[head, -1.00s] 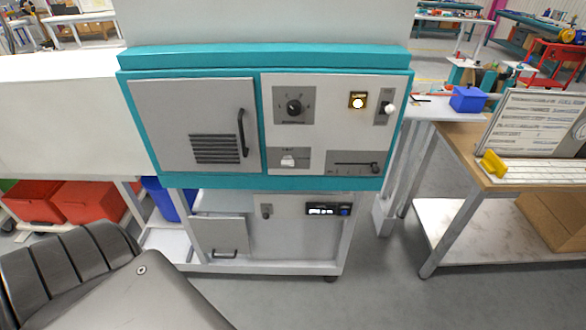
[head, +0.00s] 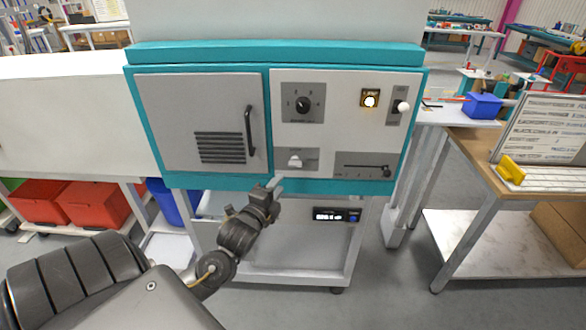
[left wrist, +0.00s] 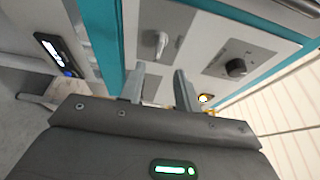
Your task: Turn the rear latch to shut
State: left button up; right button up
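A small white lever (head: 295,159) sits on a grey plate on the teal-framed machine panel, below the black dial. It appears to lie sideways in the head view. It also shows in the left wrist view (left wrist: 161,42), just beyond my fingertips. Its label is unreadable, so I cannot confirm it is the rear latch. My left gripper (head: 277,184) is just below and left of this lever, apart from it. In the left wrist view its two fingers (left wrist: 160,72) stand apart with nothing between them. My right gripper is not in view.
A door with a black handle (head: 249,131) is on the left. My arm covers part of the lower cabinet.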

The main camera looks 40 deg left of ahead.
aim_at(294, 166)
pick_arm(q)
jog(key=p+x, duration=0.1)
jog(key=x, duration=0.9)
jog(key=shift+w+p, duration=0.3)
jog(key=shift+p, duration=0.1)
jog(key=shift+c, duration=0.4)
jog(key=c, duration=0.6)
jog(key=shift+f, duration=0.1)
